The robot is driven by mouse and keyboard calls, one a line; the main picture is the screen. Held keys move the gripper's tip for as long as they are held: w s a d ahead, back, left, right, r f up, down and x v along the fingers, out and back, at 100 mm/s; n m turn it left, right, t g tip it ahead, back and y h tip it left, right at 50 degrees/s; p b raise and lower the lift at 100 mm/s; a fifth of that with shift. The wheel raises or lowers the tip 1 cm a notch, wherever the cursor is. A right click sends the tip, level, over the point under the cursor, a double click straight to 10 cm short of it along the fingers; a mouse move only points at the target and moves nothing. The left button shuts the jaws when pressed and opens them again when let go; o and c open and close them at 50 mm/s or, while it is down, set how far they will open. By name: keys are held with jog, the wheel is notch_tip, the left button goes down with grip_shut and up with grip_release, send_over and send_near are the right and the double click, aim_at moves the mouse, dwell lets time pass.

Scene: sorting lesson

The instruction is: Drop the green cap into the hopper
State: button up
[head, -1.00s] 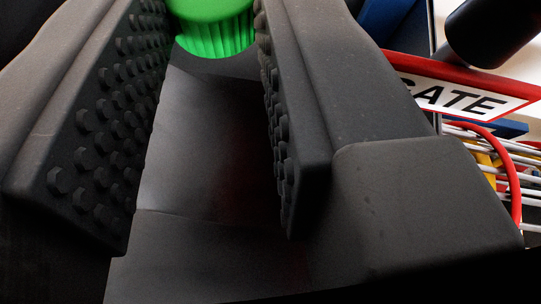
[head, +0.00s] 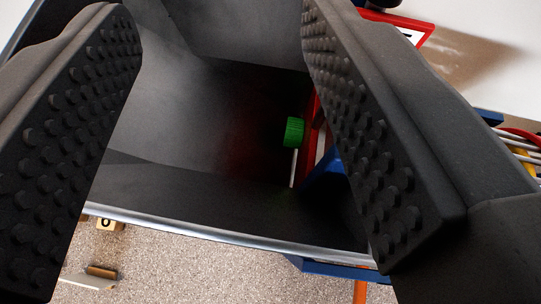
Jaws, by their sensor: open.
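The green cap (head: 293,132) is small and ribbed and shows inside the dark hopper (head: 190,115), low at its right side beside a red part. I cannot tell whether it is at rest or still falling. My gripper (head: 217,25) is open and empty, its two studded black jaws spread wide above the hopper. The cap is apart from both jaws and lies far below them, close to the right jaw in the picture. The right jaw hides part of the hopper's right side.
The hopper's pale near rim (head: 220,237) runs across below the jaws. A red-edged sign (head: 405,28) is partly hidden at the top right. Blue frame parts (head: 345,270) stand under the hopper. Small wooden blocks (head: 108,225) lie on the speckled floor (head: 190,272).

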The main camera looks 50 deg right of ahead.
jog(key=b+v, duration=0.1)
jog(key=v, duration=0.7)
jog(key=shift+s+a+b, duration=0.15)
jog(key=shift+b, duration=0.15)
jog(key=shift+r, duration=0.15)
jog(key=w+a+r+n+t+y+b, duration=0.2)
jog(key=w+a+r+b, duration=0.1)
jog(key=a+r, duration=0.5)
jog(key=w+a+r+n+t+y+b, duration=0.1)
jog(key=w+a+r+n+y+b, duration=0.2)
jog(key=a+r, duration=0.55)
jog(key=s+a+r+n+y+b, duration=0.1)
jog(key=s+a+r+b, duration=0.1)
jog(key=s+a+r, duration=0.2)
jog(key=s+a+r+n+t+y+b, duration=0.1)
jog(key=s+a+r, duration=0.3)
jog(key=a+r, duration=0.4)
jog(key=shift+a+r+y+b, duration=0.3)
jog(key=shift+a+r+b, duration=0.05)
jog(key=shift+b, duration=0.55)
jog(key=shift+d, duration=0.1)
